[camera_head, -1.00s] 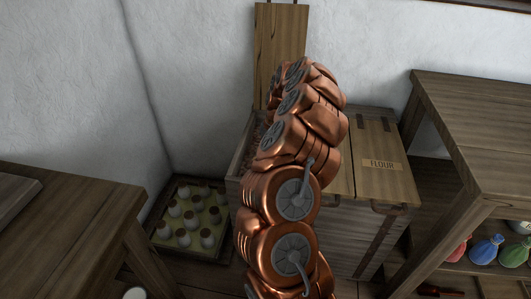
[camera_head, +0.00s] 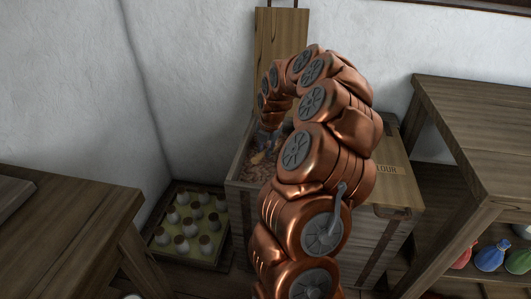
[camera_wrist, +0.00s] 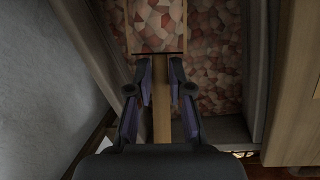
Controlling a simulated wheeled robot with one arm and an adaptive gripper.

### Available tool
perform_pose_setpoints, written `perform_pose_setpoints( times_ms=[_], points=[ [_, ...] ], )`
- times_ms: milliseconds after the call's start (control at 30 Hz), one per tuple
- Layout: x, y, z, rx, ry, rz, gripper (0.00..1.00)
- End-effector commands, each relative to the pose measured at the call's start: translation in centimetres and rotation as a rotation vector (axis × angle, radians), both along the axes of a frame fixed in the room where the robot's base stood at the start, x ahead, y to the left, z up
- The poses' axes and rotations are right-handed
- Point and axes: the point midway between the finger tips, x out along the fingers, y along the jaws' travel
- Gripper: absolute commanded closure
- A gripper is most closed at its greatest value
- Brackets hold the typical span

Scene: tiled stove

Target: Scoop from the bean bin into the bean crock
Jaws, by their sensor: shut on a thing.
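My gripper (camera_wrist: 161,78) is shut on the wooden handle (camera_wrist: 162,120) of a scoop, which runs between the fingers in the wrist view. The scoop's pan (camera_wrist: 183,22) lies ahead of the fingers, with thin wooden sides, and shows reddish and pale beans inside it. The bean bin (camera_head: 236,172) is the open left compartment of a wooden chest. Its beans (camera_wrist: 215,65) also show beside the scoop in the wrist view. In the head view my arm arches over the chest and my gripper is low at the bin, largely hidden. I cannot make out the bean crock.
The flour lid (camera_head: 398,182) is closed at the chest's right. A raised wooden board (camera_head: 280,35) stands against the wall behind. A crate of several capped jars (camera_head: 160,243) sits left of the chest. Wooden tables stand left (camera_head: 65,225) and right (camera_head: 485,120).

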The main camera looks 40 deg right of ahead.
Motion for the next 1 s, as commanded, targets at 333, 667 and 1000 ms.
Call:
perform_pose_setpoints(
  times_ms=[333,667,1000],
  points=[
    [-0.3,0.6,2.7,-0.016,-0.008,0.000,1.00],
    [-0.5,1.2,4.9,-0.029,-0.013,0.001,1.00],
    [-0.8,1.8,7.3,-0.046,-0.020,0.001,1.00]
  ],
)
